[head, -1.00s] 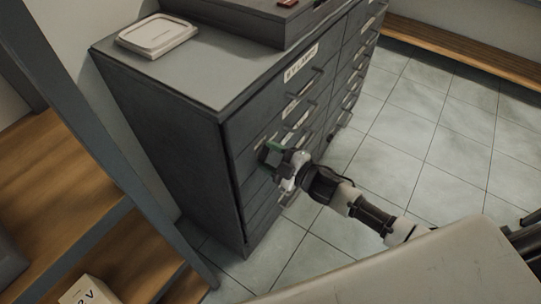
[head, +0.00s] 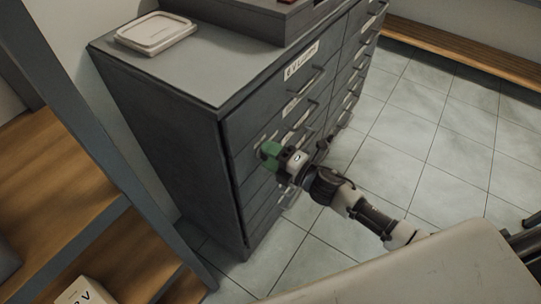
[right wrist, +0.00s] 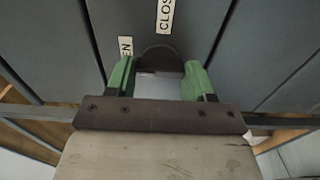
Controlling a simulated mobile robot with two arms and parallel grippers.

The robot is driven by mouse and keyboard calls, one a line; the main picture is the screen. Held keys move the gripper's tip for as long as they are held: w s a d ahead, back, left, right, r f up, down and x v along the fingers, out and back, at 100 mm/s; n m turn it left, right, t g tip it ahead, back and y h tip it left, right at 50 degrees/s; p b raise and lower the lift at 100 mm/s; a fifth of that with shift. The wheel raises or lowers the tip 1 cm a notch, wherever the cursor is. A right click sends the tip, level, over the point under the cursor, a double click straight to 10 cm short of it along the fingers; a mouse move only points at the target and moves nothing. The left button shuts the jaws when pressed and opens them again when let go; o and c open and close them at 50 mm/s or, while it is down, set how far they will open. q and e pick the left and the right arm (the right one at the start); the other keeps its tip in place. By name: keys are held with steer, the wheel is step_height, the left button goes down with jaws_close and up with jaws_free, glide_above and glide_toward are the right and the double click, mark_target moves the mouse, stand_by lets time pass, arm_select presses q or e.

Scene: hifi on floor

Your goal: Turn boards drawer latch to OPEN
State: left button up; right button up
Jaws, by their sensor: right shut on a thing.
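The grey drawer cabinet (head: 170,140) stands in the middle of the head view. My right gripper (head: 272,153), with green fingertips, is at the front of one of its left-column drawers. In the right wrist view my right gripper (right wrist: 158,84) has a green finger on either side of the dark, rounded latch (right wrist: 160,57) and is shut on it. A label ending in "EN" (right wrist: 126,47) shows beside the left finger, partly hidden. A label reading "CLOS" (right wrist: 165,15) is above the latch, cut off by the frame. My left gripper is not in view.
A pale lidded box (head: 156,33) and a dark case (head: 255,18) sit on the cabinet top. A wooden shelf unit (head: 60,185) stands close at the left. Tiled floor (head: 430,130) is clear at the right, before a wooden bench (head: 480,62).

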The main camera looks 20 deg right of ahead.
stand_by(0.5)
steer(key=o, duration=0.9)
steer(key=shift+o, duration=0.2)
steer(key=shift+s, duration=0.1)
steer(key=v, duration=1)
steer(key=shift+s+d+b, duration=0.25)
steer(key=shift+b, duration=0.15)
steer(key=shift+f, duration=0.1)
